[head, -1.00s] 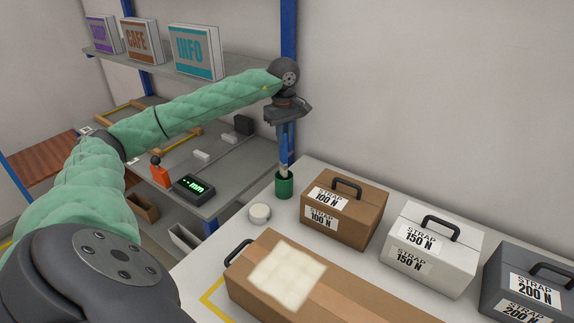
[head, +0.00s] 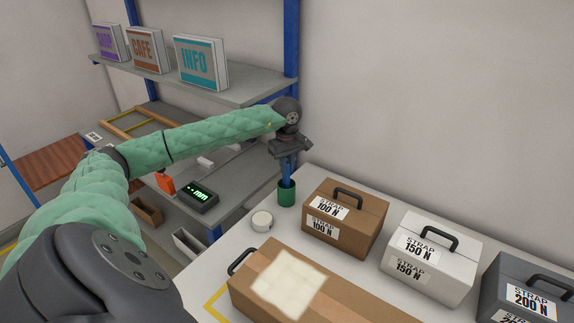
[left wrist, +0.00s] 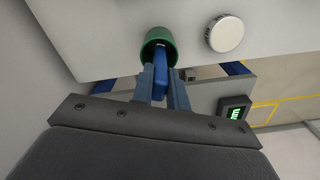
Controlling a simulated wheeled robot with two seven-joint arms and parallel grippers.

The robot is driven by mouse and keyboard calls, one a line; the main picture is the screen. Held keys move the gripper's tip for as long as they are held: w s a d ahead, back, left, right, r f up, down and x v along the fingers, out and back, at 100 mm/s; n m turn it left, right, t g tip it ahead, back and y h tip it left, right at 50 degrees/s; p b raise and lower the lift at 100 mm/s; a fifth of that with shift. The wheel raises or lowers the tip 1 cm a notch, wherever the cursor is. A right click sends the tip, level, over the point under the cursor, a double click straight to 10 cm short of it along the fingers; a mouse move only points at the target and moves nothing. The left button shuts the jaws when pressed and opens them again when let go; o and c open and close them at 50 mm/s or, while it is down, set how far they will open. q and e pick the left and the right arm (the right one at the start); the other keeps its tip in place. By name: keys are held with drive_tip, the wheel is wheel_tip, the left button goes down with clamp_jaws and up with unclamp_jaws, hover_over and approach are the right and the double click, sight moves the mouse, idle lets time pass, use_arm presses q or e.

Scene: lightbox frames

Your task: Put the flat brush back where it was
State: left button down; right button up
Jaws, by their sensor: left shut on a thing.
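My left gripper (head: 290,168) points down just above a green cup (head: 286,197) at the back left of the white table. It is shut on the flat brush, whose blue handle shows between the fingers in the left wrist view (left wrist: 161,60). The brush's lower end is inside the mouth of the cup, which also shows in the left wrist view (left wrist: 150,38); I cannot tell whether it touches the bottom. The bristles are hidden. My right gripper is in neither view.
A long carton (head: 335,300) lies in front. A blue post (head: 291,60) rises behind.

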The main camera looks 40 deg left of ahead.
use_arm(q)
drive_tip(key=shift+f, duration=0.15)
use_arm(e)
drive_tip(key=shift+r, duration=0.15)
use_arm(q)
drive_tip(key=c, duration=1.4)
unclamp_jaws()
drive_tip(key=shift+r, duration=0.2)
